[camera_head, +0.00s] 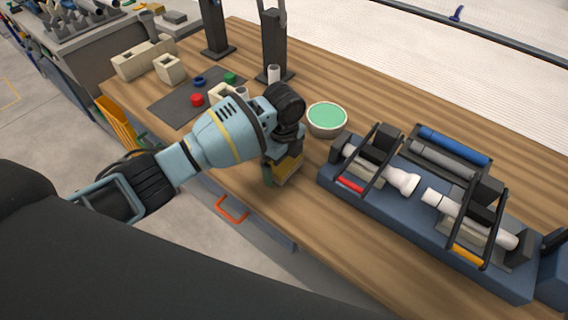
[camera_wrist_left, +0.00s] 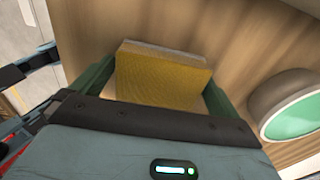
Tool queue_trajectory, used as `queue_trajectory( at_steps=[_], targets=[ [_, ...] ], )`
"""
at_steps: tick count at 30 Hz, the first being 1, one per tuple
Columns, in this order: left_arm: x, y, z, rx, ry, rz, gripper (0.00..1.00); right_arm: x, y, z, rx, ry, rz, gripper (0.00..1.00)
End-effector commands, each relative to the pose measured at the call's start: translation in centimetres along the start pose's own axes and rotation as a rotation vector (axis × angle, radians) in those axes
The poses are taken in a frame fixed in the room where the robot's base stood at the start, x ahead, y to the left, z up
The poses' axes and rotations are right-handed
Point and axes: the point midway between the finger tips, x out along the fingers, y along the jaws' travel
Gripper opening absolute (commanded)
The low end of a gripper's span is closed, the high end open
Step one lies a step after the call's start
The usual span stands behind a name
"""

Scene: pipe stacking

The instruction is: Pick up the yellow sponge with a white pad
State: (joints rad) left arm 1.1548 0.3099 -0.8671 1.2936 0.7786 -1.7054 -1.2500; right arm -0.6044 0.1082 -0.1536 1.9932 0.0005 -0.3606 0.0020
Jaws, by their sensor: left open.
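The yellow sponge (camera_wrist_left: 160,80) with a thin pale pad along its far edge sits on the wooden table in the left wrist view. In the head view the sponge (camera_head: 290,169) is partly hidden behind my left gripper (camera_head: 282,172). In the left wrist view my left gripper (camera_wrist_left: 158,88) is open, with one green finger on each side of the sponge. I cannot tell whether the fingers touch it. My right gripper is not in view.
A bowl with a green inside (camera_head: 327,119) stands close to the right of my left gripper. A blue rack with pipes (camera_head: 430,243) fills the table's right side. Black stands (camera_head: 274,50) and beige blocks (camera_head: 170,69) are at the back. The table's front edge is near.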

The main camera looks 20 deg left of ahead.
Motion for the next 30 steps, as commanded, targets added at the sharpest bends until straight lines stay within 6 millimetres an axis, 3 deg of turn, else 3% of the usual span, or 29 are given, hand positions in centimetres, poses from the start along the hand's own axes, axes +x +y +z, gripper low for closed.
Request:
queue_trajectory(
  at_steps=[4, 12, 22, 30],
  targets=[
    [-0.1, 0.0, 0.0, 0.0, 0.0, -0.001, 0.99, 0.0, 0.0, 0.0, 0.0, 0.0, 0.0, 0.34],
    [-0.1, 0.0, 0.0, 0.0, 0.0, -0.001, 0.64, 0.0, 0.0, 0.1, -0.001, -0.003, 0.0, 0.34],
    [-1.0, -0.1, 0.0, 0.0, -0.001, -0.004, 0.64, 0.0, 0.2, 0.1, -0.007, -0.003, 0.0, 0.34],
    [-5.8, -0.1, 0.1, 0.001, -0.001, -0.007, 0.64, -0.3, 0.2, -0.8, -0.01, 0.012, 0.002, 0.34]
  ],
)
